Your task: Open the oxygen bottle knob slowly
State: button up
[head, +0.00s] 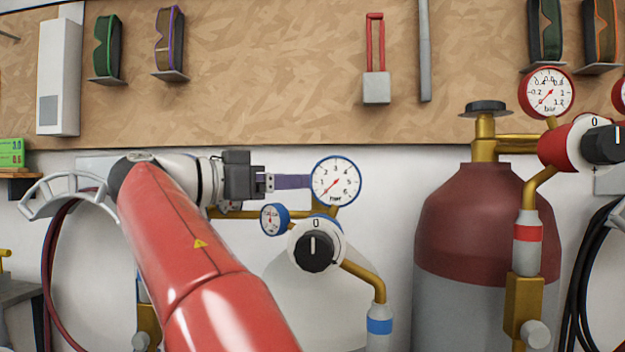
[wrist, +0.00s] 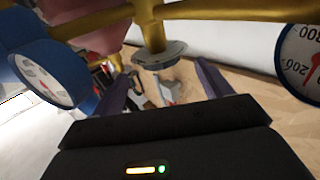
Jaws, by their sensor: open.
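The oxygen bottle (head: 315,290) is the pale one with blue-marked fittings, partly hidden by my red arm. In the wrist view, a grey many-sided knob (wrist: 160,56) sits on a brass valve stem, between the lines of my two purple fingers. In the head view that knob does not show; the gripper and the large blue gauge (head: 336,181) cover that area. My gripper (head: 293,182) points right, level, its tips ending by this gauge. In the wrist view the fingers (wrist: 164,76) stand apart with no contact on the knob visible.
A small blue gauge (head: 273,220) and a black-and-white regulator dial (head: 316,249) sit below my gripper. Brass pipes (wrist: 225,14) run close to the fingers. A red-topped bottle (head: 484,225) with a dark top knob (head: 487,107) stands right.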

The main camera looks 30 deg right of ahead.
jog(key=d, duration=0.5)
jog(key=shift+w, duration=0.15)
jog(key=shift+a, duration=0.1)
